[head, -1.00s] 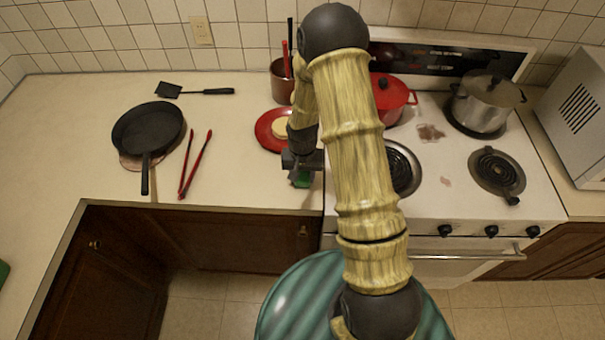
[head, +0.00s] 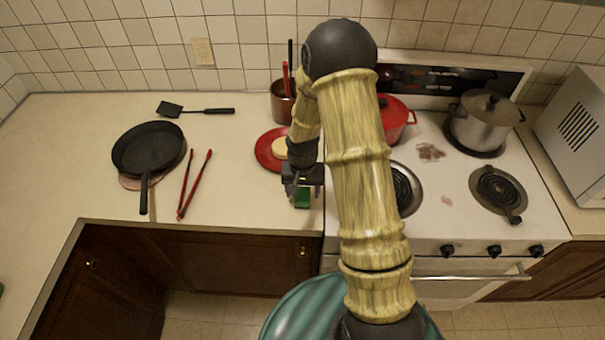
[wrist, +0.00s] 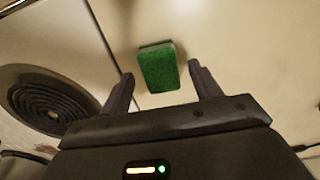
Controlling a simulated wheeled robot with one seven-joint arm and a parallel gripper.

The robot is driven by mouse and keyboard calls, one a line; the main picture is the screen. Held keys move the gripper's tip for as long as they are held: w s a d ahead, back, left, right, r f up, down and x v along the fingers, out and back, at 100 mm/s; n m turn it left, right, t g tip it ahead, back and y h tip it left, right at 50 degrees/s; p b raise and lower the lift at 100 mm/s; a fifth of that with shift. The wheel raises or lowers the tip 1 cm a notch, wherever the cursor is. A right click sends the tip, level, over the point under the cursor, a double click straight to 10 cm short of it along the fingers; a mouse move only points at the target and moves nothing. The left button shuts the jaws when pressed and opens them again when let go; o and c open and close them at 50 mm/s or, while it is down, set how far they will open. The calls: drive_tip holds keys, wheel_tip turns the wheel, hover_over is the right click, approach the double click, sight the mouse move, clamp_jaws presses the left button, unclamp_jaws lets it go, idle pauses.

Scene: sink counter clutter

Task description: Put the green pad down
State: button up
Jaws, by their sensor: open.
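The green pad (wrist: 158,68) lies flat on the counter in the wrist view, near the edge of the stove. In the head view the green pad (head: 302,198) shows just below my gripper (head: 300,185), close to the counter's front edge. My gripper (wrist: 160,88) is open in the wrist view. Its two fingers stand apart on either side of the pad's near end, with gaps visible between them and the pad. The arm hides part of the counter and stove in the head view.
A red plate (head: 268,150) with a pale round item is just behind the gripper. Red tongs (head: 196,184) and a black pan (head: 148,150) lie to the left. The stove (head: 440,220) with a red pot (head: 397,115) and steel pot (head: 484,122) is to the right.

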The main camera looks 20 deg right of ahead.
sight(302, 195)
wheel_tip(302, 195, up, 10)
drive_tip(key=b, duration=0.2)
drive_tip(key=shift+f, duration=0.25)
idle(0.3)
drive_tip(key=s+r+n+t, duration=0.1)
drive_tip(key=s+r, duration=0.2)
drive_tip(key=s, duration=0.4)
drive_tip(key=s+r+n+t, duration=0.1)
drive_tip(key=s+r+n, duration=0.1)
drive_tip(key=s, duration=0.5)
drive_tip(key=shift+r+n+t, duration=0.3)
drive_tip(key=shift+r, duration=0.55)
drive_tip(key=shift+s, duration=0.1)
